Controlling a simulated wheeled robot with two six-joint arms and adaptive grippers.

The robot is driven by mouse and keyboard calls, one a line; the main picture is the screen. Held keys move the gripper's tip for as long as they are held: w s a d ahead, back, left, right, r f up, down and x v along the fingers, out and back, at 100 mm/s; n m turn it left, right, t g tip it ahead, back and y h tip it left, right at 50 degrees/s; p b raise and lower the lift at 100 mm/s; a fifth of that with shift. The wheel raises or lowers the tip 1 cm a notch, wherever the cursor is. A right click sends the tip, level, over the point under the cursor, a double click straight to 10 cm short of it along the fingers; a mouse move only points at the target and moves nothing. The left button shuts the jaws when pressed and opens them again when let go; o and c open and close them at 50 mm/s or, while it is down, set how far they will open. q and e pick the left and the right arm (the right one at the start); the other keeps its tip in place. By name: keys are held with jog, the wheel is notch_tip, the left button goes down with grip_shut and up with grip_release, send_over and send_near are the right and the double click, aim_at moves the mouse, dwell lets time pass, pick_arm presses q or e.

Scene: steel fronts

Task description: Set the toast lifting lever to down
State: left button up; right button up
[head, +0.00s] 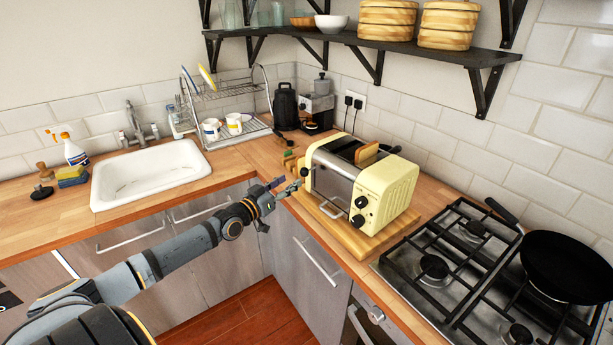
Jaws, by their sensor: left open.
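A cream and steel toaster (345,183) stands on a wooden board (328,222) on the counter. A slice of bread (367,155) sticks up out of its slot. Two dark controls show on its near end face, an upper one (361,202) and a lower one (358,220); I cannot tell for sure which is the lifting lever. A dark knob (304,172) also shows at its far left end. My left gripper (286,186) is open and empty, just left of the toaster, close to that far left end. Whether it touches is too small to tell. My right gripper is not in view.
A gas hob (435,266) with a black pan (566,266) lies to the right. The sink (150,175), a dish rack (228,115), a coffee machine (317,106) and small wooden items stand behind and left. A shelf (400,45) hangs above the toaster.

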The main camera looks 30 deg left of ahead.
aim_at(301, 174)
pick_arm(q)
jog(key=w+b, duration=0.1)
jog(key=w, duration=0.1)
jog(key=w+b, duration=0.2)
jog(key=w, duration=0.1)
jog(key=w+b, duration=0.1)
jog(key=w, duration=0.1)
jog(key=shift+w+d+f, duration=0.2)
jog(key=shift+f, duration=0.05)
jog(key=shift+w+d+b, duration=0.1)
jog(key=shift+w+b, duration=0.25)
jog(key=shift+w, duration=0.3)
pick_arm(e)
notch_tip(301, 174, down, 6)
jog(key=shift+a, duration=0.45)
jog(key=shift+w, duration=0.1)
pick_arm(q)
grip_shut()
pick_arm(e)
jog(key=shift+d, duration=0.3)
